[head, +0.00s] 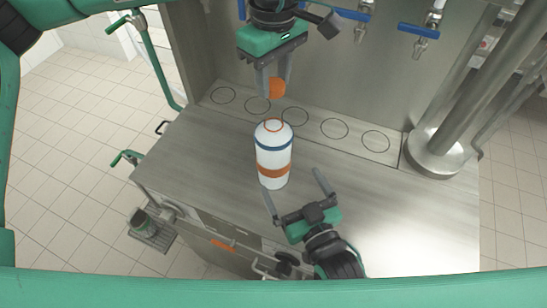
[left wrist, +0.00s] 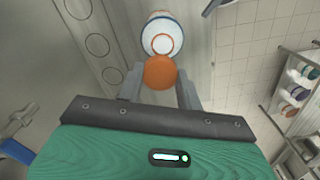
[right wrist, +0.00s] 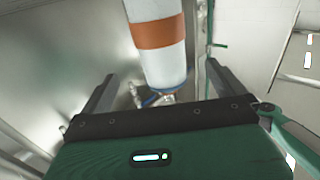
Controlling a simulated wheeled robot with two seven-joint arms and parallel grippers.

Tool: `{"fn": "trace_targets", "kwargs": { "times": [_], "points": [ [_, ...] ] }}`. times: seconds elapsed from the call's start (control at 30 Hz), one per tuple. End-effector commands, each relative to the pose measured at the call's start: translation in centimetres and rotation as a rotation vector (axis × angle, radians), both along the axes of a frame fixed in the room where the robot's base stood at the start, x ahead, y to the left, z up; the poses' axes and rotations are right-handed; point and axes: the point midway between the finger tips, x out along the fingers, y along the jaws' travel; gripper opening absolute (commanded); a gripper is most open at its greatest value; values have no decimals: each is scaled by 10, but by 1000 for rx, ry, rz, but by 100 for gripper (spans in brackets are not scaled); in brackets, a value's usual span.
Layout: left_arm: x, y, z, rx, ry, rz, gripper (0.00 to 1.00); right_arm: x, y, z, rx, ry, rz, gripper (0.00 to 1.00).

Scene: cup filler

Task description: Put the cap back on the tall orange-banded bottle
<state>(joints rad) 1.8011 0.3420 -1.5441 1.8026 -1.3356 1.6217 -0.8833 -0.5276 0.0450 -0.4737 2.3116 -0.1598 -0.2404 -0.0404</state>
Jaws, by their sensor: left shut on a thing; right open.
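The tall white bottle (head: 272,155) with an orange band and a blue band stands upright on the counter in the head view. Its top is uncapped and shows an orange ring. My left gripper (head: 275,92) is shut on the orange cap (head: 277,88), above and behind the bottle. The left wrist view shows the cap (left wrist: 160,72) between the fingers, with the bottle top (left wrist: 162,38) just beyond it. My right gripper (head: 296,184) is open, low at the bottle's front right. In the right wrist view the bottle (right wrist: 158,40) stands ahead, between the spread fingers but not gripped.
The metal counter (head: 400,215) is clear to the right. A row of ringed spots (head: 335,128) runs along its back, below blue-handled taps (head: 418,32). A thick metal column (head: 435,153) stands at the back right.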

Motion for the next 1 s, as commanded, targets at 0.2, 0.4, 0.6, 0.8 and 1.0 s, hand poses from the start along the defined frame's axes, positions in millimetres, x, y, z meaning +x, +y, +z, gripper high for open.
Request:
{"fn": "trace_targets", "kwargs": {
  "times": [0.2,0.4,0.6,0.8,1.0],
  "points": [
    [0,0,1,0,0,0,15,0,0,1,0,1,0,100],
    [0,0,1,0,0,0,15,8,3,0,0,1,0,100],
    [0,0,1,0,0,0,15,33,14,1,1,-2,0,100],
    [0,0,1,0,0,0,15,63,26,1,1,-1,0,100],
    [0,0,1,0,0,0,15,91,38,1,1,-1,0,100]
  ]
}}
